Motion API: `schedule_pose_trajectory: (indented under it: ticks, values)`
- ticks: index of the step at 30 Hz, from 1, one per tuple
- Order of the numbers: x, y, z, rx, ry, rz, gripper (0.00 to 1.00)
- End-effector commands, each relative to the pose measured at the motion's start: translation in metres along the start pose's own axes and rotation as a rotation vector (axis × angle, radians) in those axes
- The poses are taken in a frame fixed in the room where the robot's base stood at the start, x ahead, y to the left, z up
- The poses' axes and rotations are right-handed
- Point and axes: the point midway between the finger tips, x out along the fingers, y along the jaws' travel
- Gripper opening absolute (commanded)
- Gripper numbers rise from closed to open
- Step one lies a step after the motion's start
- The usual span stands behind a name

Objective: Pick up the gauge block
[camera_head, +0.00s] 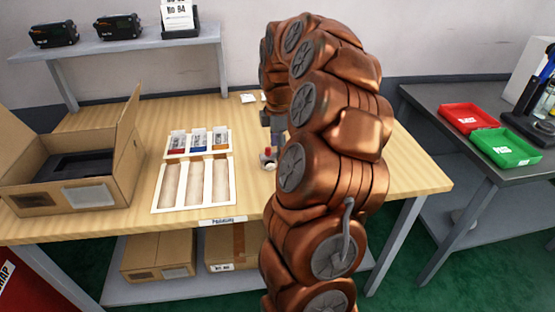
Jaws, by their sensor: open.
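I cannot make out the gauge block for certain. A white tray (233,193) on the wooden bench has three empty long compartments in front. Behind them is a row of three small compartments holding small labelled items (198,139) with blue, red and orange parts. My gripper (269,158) points down just right of the tray, mostly hidden behind my copper-coloured arm. A small red and pale part shows at its tip; I cannot tell whether it belongs to the gripper or to something on the bench.
An open cardboard box (40,190) with a dark insert stands at the bench's left. A grey shelf (140,47) with black cases is behind. Red (467,118) and green (513,146) bins sit on the right-hand table. The bench (415,175) right of my arm is clear.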

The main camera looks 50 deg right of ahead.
Motion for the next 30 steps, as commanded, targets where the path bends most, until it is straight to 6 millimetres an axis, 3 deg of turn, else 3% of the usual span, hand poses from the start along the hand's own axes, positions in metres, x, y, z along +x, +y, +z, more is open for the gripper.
schedule_pose_trajectory:
  ticks: [6, 14, 30]
  values:
    - [0.028, 0.002, -0.003, 0.001, 0.000, -0.003, 0.65]
    - [0.033, 0.002, -0.003, 0.001, 0.001, -0.001, 0.65]
    - [0.032, 0.002, -0.003, 0.001, 0.001, -0.001, 0.09]
